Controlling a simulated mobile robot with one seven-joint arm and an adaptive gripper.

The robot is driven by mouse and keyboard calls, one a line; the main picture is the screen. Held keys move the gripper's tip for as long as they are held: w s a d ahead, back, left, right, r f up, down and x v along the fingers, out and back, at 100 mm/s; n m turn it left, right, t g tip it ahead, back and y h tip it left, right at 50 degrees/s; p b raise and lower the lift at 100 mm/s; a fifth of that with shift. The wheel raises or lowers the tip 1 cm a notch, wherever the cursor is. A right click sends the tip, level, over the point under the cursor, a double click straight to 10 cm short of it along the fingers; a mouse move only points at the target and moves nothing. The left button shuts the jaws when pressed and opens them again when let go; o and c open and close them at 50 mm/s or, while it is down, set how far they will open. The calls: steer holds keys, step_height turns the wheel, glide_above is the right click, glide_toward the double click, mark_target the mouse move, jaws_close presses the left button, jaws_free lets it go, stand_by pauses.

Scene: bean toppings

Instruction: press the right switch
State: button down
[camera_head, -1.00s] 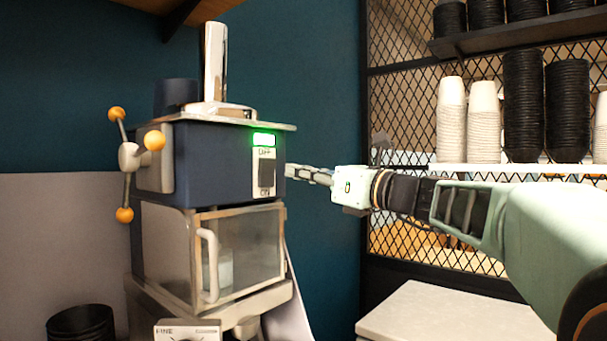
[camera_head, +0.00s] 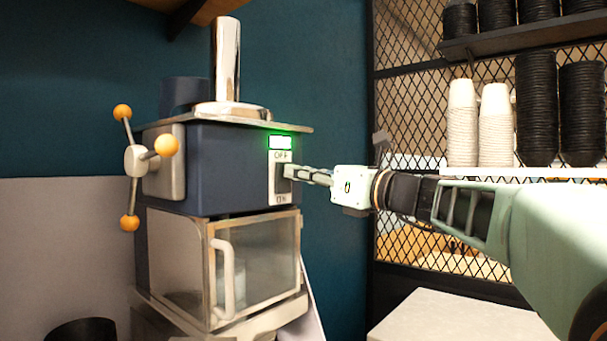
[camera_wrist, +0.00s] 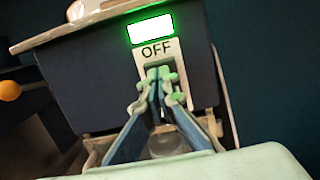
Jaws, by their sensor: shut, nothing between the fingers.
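The switch (camera_head: 281,181) is a pale upright plate marked OFF at its top and with a second word at its bottom, on the front right of a dark blue machine (camera_head: 232,165). A lit green lamp (camera_head: 280,142) glows just above it. My gripper (camera_head: 286,171) is shut and empty, with its fingertips at the middle of the switch. In the wrist view my gripper (camera_wrist: 161,74) covers the switch (camera_wrist: 153,50) below the word OFF. I cannot tell whether the tips touch it.
The machine has a three-armed handle with orange knobs (camera_head: 166,145) on its left and a glass-fronted door (camera_head: 257,265) below. A white counter (camera_head: 450,318) lies at the lower right. Stacked cups (camera_head: 462,125) stand on a shelf behind my arm.

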steer(key=shift+r, duration=0.15)
steer(key=p, duration=0.3)
steer(key=shift+w+a+g+h+p, duration=0.2)
steer(key=shift+a+g+h+p, duration=0.1)
steer(key=shift+h+p, duration=0.1)
